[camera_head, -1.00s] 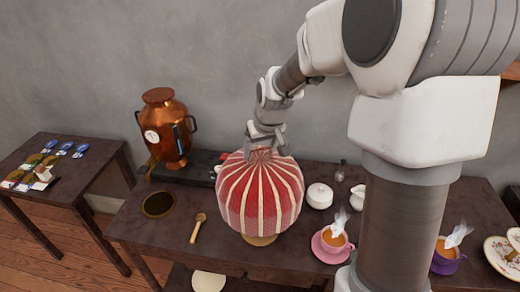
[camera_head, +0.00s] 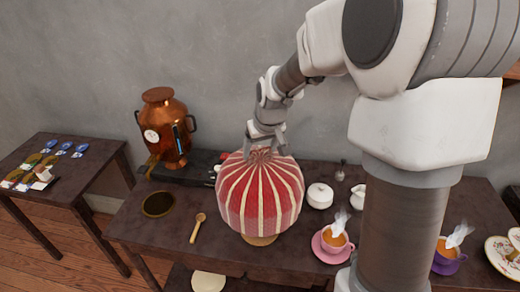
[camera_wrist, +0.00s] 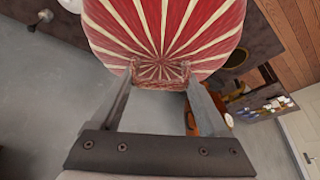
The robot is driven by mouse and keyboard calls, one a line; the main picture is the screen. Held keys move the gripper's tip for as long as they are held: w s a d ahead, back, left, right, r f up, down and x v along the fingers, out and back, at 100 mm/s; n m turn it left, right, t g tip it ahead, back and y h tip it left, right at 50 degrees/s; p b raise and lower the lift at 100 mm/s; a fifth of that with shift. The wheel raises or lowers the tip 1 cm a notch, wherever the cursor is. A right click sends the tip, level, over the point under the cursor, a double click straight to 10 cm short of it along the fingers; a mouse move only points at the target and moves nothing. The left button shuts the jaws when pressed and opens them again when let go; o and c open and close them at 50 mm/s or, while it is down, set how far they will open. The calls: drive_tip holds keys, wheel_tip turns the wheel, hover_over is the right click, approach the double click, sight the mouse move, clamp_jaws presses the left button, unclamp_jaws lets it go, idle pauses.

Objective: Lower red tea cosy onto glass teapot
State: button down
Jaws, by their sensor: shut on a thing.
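The red tea cosy (camera_head: 262,195) has cream stripes and a gathered top. It stands upright over the dark table, in the middle of the head view. My gripper (camera_head: 266,145) points down at its top and is shut on the gathered crown. In the wrist view the two fingers of my gripper (camera_wrist: 160,80) flank the crown of the cosy (camera_wrist: 180,28). The glass teapot cannot be seen; the cosy hides whatever is inside it. A tan round base (camera_head: 260,240) shows just below the cosy's lower edge. I cannot tell whether the cosy touches it.
A copper urn (camera_head: 165,125) stands behind left on the dark table (camera_head: 140,235). A wooden spoon (camera_head: 197,228) lies left of the cosy. A white lidded pot (camera_head: 319,196) and a pink cup (camera_head: 334,236) on its saucer stand close on the right. A purple cup (camera_head: 447,256) is farther right.

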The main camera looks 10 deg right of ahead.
drive_tip(key=shift+f+b, duration=2.85)
drive_tip(key=shift+f, duration=0.8)
drive_tip(key=shift+f+b, duration=2.75)
drive_tip(key=shift+f, duration=0.7)
drive_tip(key=shift+f+b, duration=0.2)
drive_tip(key=shift+b, duration=0.15)
unclamp_jaws()
